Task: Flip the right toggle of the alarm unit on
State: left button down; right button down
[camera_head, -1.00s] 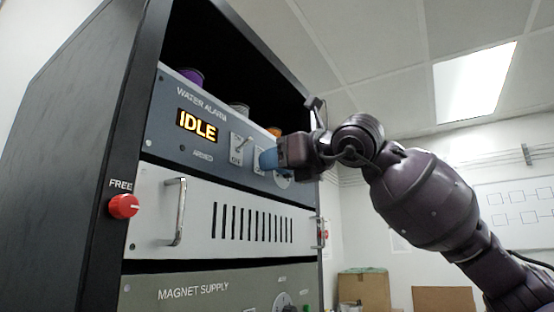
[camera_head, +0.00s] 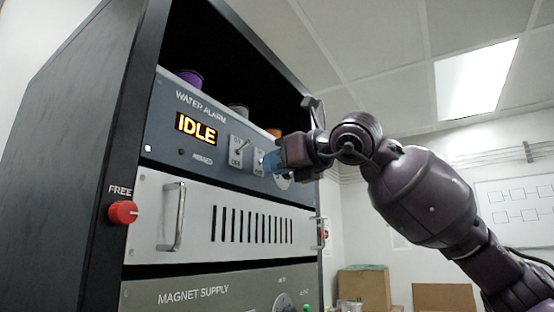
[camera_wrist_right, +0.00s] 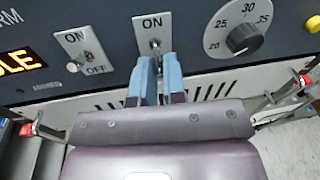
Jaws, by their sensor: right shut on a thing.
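The alarm unit (camera_head: 168,145) is the blue-grey panel marked WATER ALARM, with IDLE lit in orange. Its right toggle (camera_wrist_right: 155,43) stands under an ON label in the right wrist view; the label below it is hidden by my fingers. My right gripper (camera_wrist_right: 158,68) has its blue fingers close together, shut on the right toggle's lever. In the head view, my right gripper (camera_head: 271,162) is at the panel's right part and covers some of the toggle plate (camera_head: 259,161). The left toggle (camera_wrist_right: 73,67) stands free beside it. My left gripper is out of view.
A dial (camera_wrist_right: 243,38) with numbers sits right of the right toggle, close to the fingers. Below is a white vented panel (camera_head: 200,240) with a protruding handle (camera_head: 171,217). A red FREE knob (camera_head: 123,212) is on the rack's left. Cardboard boxes (camera_head: 364,289) stand behind.

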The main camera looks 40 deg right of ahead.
jog(key=shift+w+a+r+n+g+h+p, duration=0.15)
jog(key=shift+r+g+h+p, duration=0.4)
jog(key=shift+g+p, duration=0.9)
jog(key=shift+d+r+n+g+h+p, duration=0.15)
jog(key=shift+r+g+h+p, duration=0.35)
jog(key=shift+g+p, duration=0.95)
jog(key=shift+w+a+r+n+g+h+p, duration=0.15)
jog(key=shift+r+g+h+p, duration=0.4)
jog(key=shift+g+p, duration=0.9)
jog(key=c, duration=1.2)
grip_release()
jog(key=shift+r, duration=0.1)
jog(key=v, duration=1.1)
